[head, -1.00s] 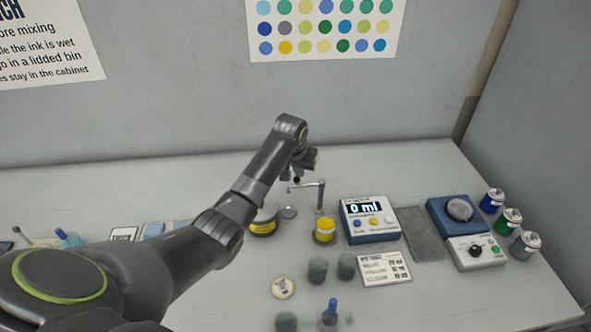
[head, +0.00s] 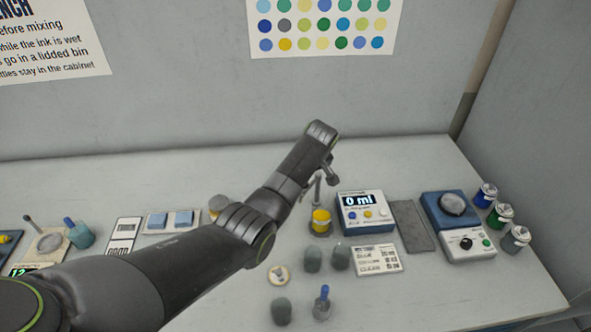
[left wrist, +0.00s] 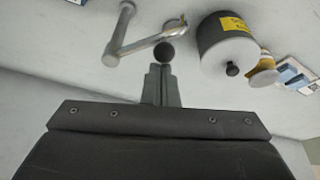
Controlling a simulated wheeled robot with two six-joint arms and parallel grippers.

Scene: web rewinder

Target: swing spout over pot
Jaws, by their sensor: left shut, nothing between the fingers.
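The thin grey spout (head: 305,194) stands behind a small yellow pot (head: 320,222). Its top is partly covered by my left gripper (head: 332,178). In the left wrist view the metal spout arm (left wrist: 142,44) reaches sideways from its post, with a dark round knob (left wrist: 165,52) near it. There my left gripper (left wrist: 162,72) is shut and empty, its tips right at the knob; I cannot tell whether they touch. In the head view the spout's free end points down-left, and I cannot tell whether it is over the pot. My right gripper is not in view.
A dispenser box reading "0 ml" (head: 363,213) stands right of the pot. A dark can with a yellow label (left wrist: 222,40) is close right of the spout in the wrist view.

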